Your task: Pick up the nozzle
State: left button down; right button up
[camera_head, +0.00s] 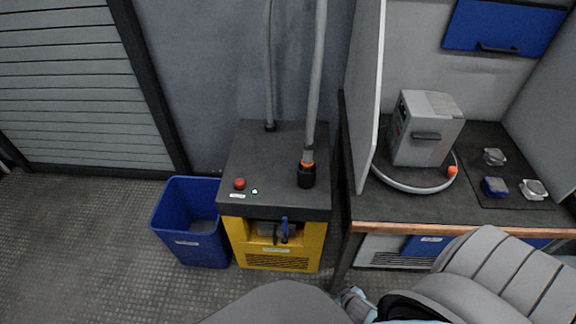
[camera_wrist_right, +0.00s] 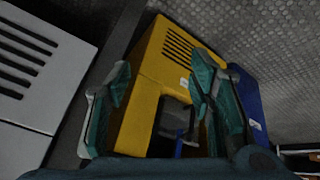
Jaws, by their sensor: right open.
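The yellow cabinet (camera_head: 270,256) under a dark top has a front recess. A dark grey piece with a blue handle (camera_head: 285,229) sits in the recess, and I take it to be the nozzle. In the right wrist view, the dark piece (camera_wrist_right: 174,120) shows between the fingers, its outline partly lost in shadow. My right gripper (camera_wrist_right: 160,70) is open and empty, pointing at the recess. In the head view its tip is partly hidden at the bottom, right of the cabinet. My left gripper is out of view.
A blue bin (camera_head: 190,228) stands left of the cabinet. A grey hose (camera_head: 314,85) rises from a black, orange-ringed fitting (camera_head: 307,174) on top, near a red button (camera_head: 239,183). Right is a wood-edged workbench (camera_head: 450,231) with a grey box (camera_head: 426,130). The left floor is clear.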

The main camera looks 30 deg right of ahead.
jog(key=w+d+r+m+t+h+b, duration=0.1)
jog(key=w+d+r+t+b, duration=0.1)
jog(key=w, duration=0.4)
jog(key=w+d+r+t+h+b, duration=0.1)
jog(key=w+r+t+b, duration=0.15)
jog(key=w, duration=0.35)
jog(key=m+t+h+b, duration=0.2)
jog(key=m+t+b, duration=0.15)
jog(key=t, duration=0.35)
send_near(309, 157)
jog(key=shift+n, duration=0.25)
jog(key=x, duration=1.1)
jog(key=shift+w+d, duration=0.15)
jog(key=shift+w, duration=0.2)
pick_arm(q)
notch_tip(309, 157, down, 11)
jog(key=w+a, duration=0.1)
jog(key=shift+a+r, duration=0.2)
pick_arm(e)
jog(key=shift+s, duration=0.1)
grip_shut()
